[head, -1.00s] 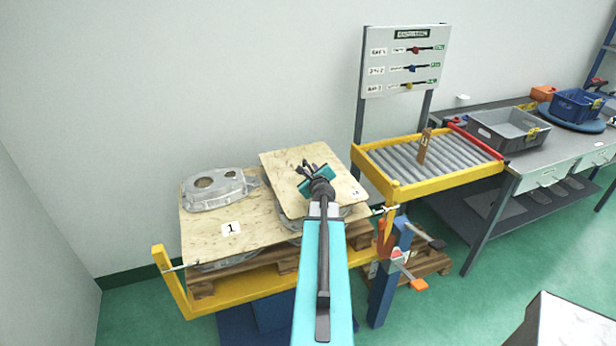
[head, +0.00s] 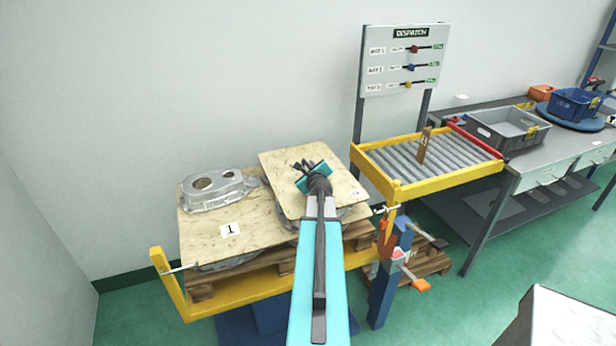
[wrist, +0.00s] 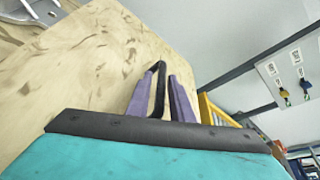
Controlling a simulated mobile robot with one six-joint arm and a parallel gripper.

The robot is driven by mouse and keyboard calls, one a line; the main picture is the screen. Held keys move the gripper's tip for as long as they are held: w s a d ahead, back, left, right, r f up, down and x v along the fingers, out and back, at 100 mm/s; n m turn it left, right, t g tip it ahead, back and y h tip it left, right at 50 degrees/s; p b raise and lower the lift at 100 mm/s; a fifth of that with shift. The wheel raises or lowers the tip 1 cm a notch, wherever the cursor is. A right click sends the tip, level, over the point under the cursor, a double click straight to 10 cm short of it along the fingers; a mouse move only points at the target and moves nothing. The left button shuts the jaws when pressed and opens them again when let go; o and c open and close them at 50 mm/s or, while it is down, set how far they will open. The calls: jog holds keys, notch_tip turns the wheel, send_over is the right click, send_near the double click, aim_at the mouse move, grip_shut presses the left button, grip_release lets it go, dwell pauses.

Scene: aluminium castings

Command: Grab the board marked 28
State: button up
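An upper plywood board (head: 331,192) lies slightly tilted on a casting on the pallet stack. A small white label sits near its right corner, but its number is too small to read. My gripper (head: 306,165) is over the middle of this board in the head view, hiding part of it. In the wrist view, plywood (wrist: 75,75) fills the left and centre behind my gripper (wrist: 160,90). Its purple-grey fingers stand apart, with a dark strip between them.
A lower board (head: 205,231) marked 1 carries a grey casting (head: 212,189) at left. A yellow frame (head: 235,300) borders the stack. At right are a roller conveyor (head: 440,160), a dispatch sign (head: 404,62) and a workbench with a grey crate (head: 508,132). A wall stands behind.

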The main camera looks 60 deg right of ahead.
grip_shut()
dwell(1.3)
